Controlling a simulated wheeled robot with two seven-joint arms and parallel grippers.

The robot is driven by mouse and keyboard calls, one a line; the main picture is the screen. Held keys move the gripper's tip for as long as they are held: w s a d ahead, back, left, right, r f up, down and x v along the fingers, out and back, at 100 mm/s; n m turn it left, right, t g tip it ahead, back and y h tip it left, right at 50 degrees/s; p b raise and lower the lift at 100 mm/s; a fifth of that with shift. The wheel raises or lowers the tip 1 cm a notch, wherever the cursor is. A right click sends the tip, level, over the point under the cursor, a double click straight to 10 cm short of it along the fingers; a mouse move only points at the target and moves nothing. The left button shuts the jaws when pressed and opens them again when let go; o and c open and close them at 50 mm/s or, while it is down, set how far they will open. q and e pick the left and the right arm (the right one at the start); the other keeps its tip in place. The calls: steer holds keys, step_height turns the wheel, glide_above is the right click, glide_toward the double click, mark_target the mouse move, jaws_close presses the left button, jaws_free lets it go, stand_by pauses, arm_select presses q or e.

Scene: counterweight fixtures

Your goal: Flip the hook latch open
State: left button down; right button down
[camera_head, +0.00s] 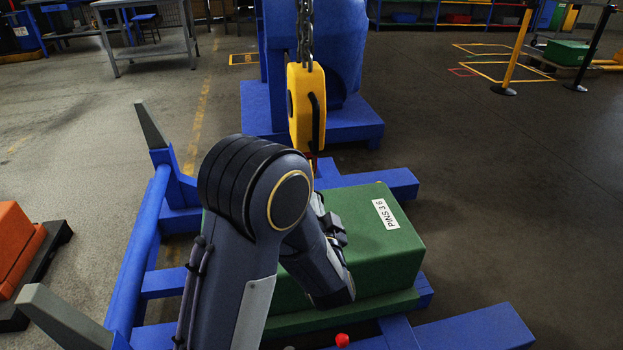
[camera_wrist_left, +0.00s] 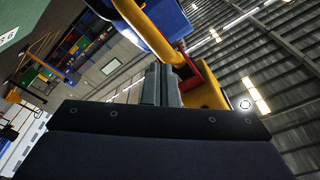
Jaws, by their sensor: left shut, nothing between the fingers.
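The yellow hook block (camera_head: 306,105) hangs from a chain (camera_head: 305,30) in the head view, with a black bar on its side. My left arm hides the lower part of the hook there. In the left wrist view the yellow hook (camera_wrist_left: 150,35) curves down from the top, and a red part (camera_wrist_left: 204,78), which looks like the latch, lies by more yellow metal. My left gripper (camera_wrist_left: 162,88) is shut and empty, its fingertips close to the hook and just left of the red part. I cannot tell whether they touch. My right gripper is not in view.
A green box (camera_head: 375,235) labelled "PINS 3 6" sits under the hook on a blue frame (camera_head: 475,330). Grey-tipped posts (camera_head: 150,125) rise at the frame's left. A large blue fixture (camera_head: 360,115) stands behind the hook. Open floor lies to the right.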

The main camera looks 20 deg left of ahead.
arm_select(q)
steer(key=shift+s+d+f+b, duration=0.25)
steer(key=shift+s+f+b, duration=0.1)
steer(key=shift+f, duration=0.2)
steer(key=shift+s+d+f+b, duration=0.2)
steer(key=shift+s+f+b, duration=0.1)
steer(key=shift+f, duration=0.2)
